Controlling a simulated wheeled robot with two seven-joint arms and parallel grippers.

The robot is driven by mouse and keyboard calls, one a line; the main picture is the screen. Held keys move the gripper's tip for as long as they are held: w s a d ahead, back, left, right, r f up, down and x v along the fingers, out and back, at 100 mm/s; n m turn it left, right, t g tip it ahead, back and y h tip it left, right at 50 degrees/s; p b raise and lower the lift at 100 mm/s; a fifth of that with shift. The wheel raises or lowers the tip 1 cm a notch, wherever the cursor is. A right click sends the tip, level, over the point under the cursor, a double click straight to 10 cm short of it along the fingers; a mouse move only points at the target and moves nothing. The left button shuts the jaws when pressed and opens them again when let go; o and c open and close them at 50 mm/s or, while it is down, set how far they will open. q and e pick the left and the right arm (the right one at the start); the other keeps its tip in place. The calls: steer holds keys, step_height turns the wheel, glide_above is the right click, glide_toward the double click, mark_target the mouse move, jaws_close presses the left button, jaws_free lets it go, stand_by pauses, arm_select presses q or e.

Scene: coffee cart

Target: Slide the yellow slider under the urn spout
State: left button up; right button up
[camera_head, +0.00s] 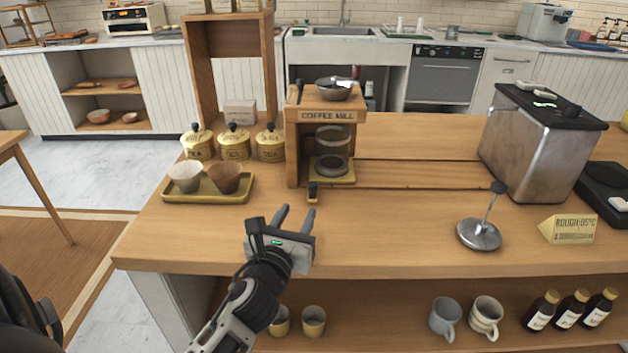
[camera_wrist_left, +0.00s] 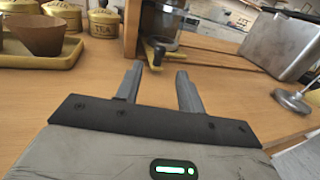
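The yellow slider (camera_head: 343,180) is a flat plate at the foot of the wooden coffee mill (camera_head: 327,115), with a glass jar (camera_head: 332,152) standing on it. Its dark-knobbed handle (camera_head: 312,191) sticks out toward me and also shows in the left wrist view (camera_wrist_left: 155,52). My left gripper (camera_head: 294,211) is open and empty, just short of the handle; in the left wrist view the fingertips (camera_wrist_left: 159,73) point at it without touching. The steel urn (camera_head: 527,150) stands at the right; I cannot make out its spout. My right gripper is out of view.
A dark groove (camera_head: 430,188) runs along the counter from the mill toward the urn. A yellow tray (camera_head: 205,192) with two cups is left of the mill. A metal press (camera_head: 479,233) and a yellow sign (camera_head: 568,229) stand nearer the front at right.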

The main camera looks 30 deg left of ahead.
mark_target(311, 188)
arm_select(q)
steer(key=x, duration=1.1)
steer(key=shift+d, duration=0.1)
jaws_close()
